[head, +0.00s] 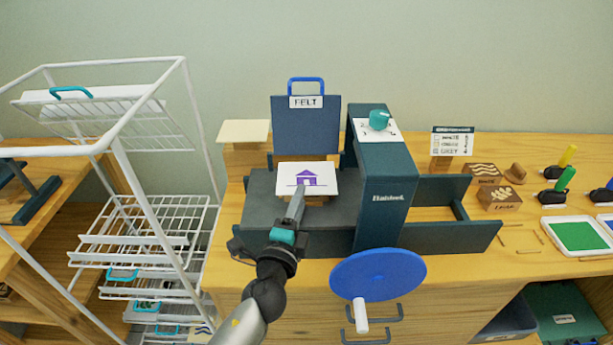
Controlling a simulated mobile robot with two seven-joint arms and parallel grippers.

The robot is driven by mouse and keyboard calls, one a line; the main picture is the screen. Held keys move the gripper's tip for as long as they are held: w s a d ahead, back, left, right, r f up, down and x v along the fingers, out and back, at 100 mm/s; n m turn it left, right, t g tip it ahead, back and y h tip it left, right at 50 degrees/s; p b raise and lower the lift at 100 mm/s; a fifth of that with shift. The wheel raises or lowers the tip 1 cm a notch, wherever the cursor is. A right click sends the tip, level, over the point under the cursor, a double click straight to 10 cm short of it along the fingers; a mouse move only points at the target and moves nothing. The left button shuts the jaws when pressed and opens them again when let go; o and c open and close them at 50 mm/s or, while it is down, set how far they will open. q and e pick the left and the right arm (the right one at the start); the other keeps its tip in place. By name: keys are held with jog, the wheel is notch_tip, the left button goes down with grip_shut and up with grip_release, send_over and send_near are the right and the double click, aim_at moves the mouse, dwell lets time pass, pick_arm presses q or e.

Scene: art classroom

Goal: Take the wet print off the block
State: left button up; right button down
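The print (325,171), a white sheet with a purple house, lies on top of a brown block (319,201), of which only a sliver shows under the sheet's front edge. The block is on the dark bed of the press (258,205). My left gripper (300,191) reaches in from below, its fingertips overlapping the front edge of the print in the picture. I see its fingers nearly edge-on, so I cannot tell whether they are open or shut on the sheet. My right gripper is out of view.
A white wire drying rack (190,240) stands left of the table. The raised felt panel (306,135) is behind the print. The press tower (385,190) and blue wheel (378,275) are to the right. Carved blocks (499,199) and an ink tray (578,236) lie farther right.

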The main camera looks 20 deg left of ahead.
aim_at(306, 177)
pick_arm(q)
jog(key=shift+w, duration=1)
jog(key=shift+c, duration=0.3)
grip_shut()
